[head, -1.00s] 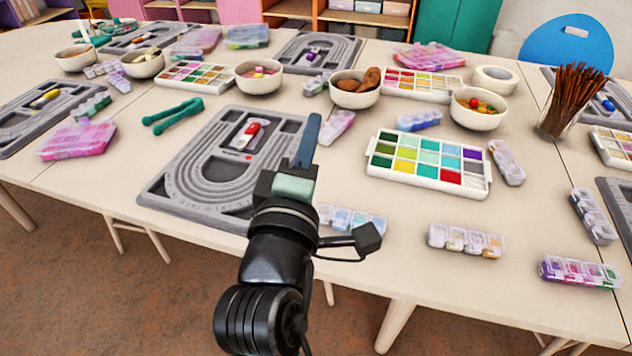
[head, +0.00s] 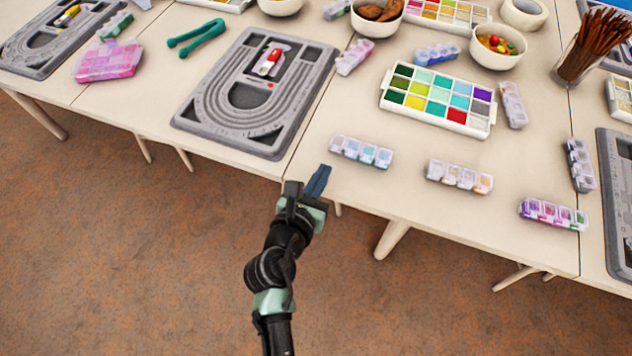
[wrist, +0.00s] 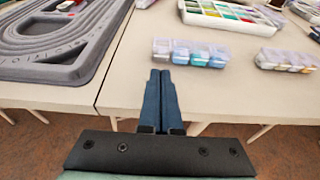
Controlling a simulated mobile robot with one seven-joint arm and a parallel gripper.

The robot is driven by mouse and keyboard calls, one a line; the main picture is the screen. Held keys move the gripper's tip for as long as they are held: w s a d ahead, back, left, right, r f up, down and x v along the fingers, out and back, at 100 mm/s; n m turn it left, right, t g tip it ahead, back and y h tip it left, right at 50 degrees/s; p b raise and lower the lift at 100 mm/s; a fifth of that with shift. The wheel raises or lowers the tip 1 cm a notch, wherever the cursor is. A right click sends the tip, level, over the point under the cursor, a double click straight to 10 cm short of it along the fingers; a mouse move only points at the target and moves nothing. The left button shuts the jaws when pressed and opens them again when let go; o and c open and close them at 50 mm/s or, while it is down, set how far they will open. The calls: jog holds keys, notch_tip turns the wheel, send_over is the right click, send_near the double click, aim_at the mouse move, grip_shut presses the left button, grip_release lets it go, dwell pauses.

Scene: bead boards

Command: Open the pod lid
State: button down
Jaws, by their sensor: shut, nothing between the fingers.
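Several small clear pods with rows of compartments lie on the table. A pod with blue and white beads (head: 361,152) is closest to my gripper (head: 319,180). It also shows in the wrist view (wrist: 190,52), just ahead and right of the fingertips (wrist: 161,74). A pod with pale and gold beads (head: 459,176) lies to its right, also in the wrist view (wrist: 287,60). A purple and green pod (head: 553,214) lies farther right. Their lids look down, but are too small to judge surely. My gripper is shut and empty at the table's front edge, apart from the pods.
A grey bead board (head: 200,118) lies left of the pods. A white tray of coloured compartments (head: 484,131) lies behind them. Green tweezers (head: 198,38), bowls and a cup of brown sticks (head: 592,48) stand farther back. The tabletop around the blue pod is clear.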

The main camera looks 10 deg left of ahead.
aim_at(329, 161)
jog(key=shift+b+x, duration=0.35)
jog(key=shift+x, duration=1.9)
jog(key=shift+r+p, duration=0.15)
jog(key=shift+p, duration=0.25)
jog(key=shift+a+r+p, duration=0.1)
jog(key=shift+r+p, duration=0.1)
jog(key=shift+p, duration=0.25)
jog(key=shift+f+g+p, duration=0.1)
jog(key=shift+g+p, duration=0.2)
